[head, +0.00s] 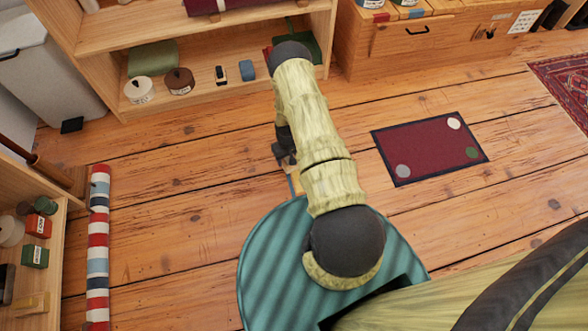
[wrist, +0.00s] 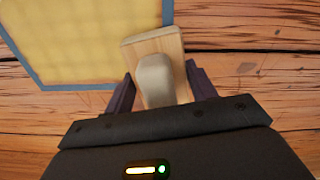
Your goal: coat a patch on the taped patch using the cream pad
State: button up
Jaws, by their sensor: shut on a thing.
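In the wrist view my gripper (wrist: 160,90) is shut on the cream pad (wrist: 150,47), a pale wooden block with a rounded cream grip between the fingers. The taped patch (wrist: 80,35) is a yellow area with a blue-grey border at the upper left, cut off by the frame. The pad overlaps the patch's lower right border in this view; I cannot tell whether it touches the floor or patch. In the head view my gripper (head: 284,152) is dark and partly hidden behind my arm. Only a small yellow and blue sliver of the patch (head: 295,184) shows there.
A maroon mat (head: 425,150) with several small discs lies on the plank floor to the right. A striped pole (head: 98,250) lies at the left. Wooden shelves (head: 200,100) and a wooden chest (head: 430,45) stand at the back. Floor left of my arm is clear.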

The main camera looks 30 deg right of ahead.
jog(key=shift+r+p, duration=1.6)
jog(key=shift+r, duration=0.75)
jog(key=shift+w, duration=0.1)
jog(key=a+r+p, duration=0.3)
jog(key=r, duration=1)
jog(key=w+a+r+p, duration=0.1)
jog(key=a+r+p, duration=0.2)
jog(key=r, duration=1)
jog(key=a+r+p, duration=0.3)
jog(key=r+p, duration=0.2)
jog(key=r, duration=0.9)
jog(key=shift+w+a, duration=0.15)
jog(key=shift+a, duration=0.25)
jog(key=shift+w+d, duration=0.1)
jog(key=shift+d, duration=0.05)
